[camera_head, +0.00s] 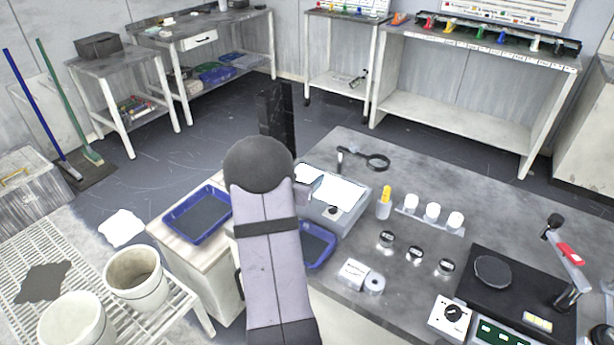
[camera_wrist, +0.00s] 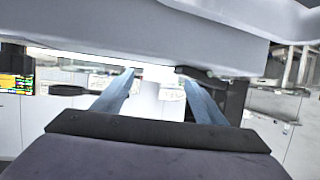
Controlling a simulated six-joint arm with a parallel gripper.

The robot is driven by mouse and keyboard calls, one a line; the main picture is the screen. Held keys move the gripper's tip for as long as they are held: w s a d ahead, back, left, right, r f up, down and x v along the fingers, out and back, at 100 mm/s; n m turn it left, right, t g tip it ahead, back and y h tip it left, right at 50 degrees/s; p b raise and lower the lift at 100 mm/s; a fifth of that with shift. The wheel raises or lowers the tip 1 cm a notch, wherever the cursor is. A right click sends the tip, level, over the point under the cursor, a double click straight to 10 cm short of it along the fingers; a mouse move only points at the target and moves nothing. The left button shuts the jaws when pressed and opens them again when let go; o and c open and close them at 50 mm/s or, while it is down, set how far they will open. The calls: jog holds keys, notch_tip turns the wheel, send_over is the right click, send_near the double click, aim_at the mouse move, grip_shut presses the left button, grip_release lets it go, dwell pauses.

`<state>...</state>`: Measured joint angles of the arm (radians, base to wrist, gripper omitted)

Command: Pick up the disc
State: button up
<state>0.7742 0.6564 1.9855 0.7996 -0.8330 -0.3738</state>
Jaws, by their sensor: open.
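A dark round disc (camera_head: 492,272) lies flat on the black polishing machine (camera_head: 478,301) at the right of the bench in the head view. Several small round metal pieces (camera_head: 415,254) sit on the bench to its left; I cannot tell whether one of these is the disc meant. My gripper shows in the wrist view (camera_wrist: 157,76), its two bluish fingers apart with nothing seen held between them. In the head view it is mostly hidden behind my arm, well to the left of the machine. No disc can be made out in the wrist view.
White-capped jars (camera_head: 432,212), a yellow-topped bottle (camera_head: 384,201), a white roll (camera_head: 375,285) and a magnifier (camera_head: 376,161) stand on the bench.

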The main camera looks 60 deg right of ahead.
aim_at(304, 178)
jog(key=shift+d, duration=0.1)
jog(key=shift+c, duration=0.2)
jog(key=c, duration=1.2)
jog(key=shift+o, duration=0.2)
jog(key=shift+r, duration=0.1)
notch_tip(304, 178, up, 10)
jog(key=p, duration=0.1)
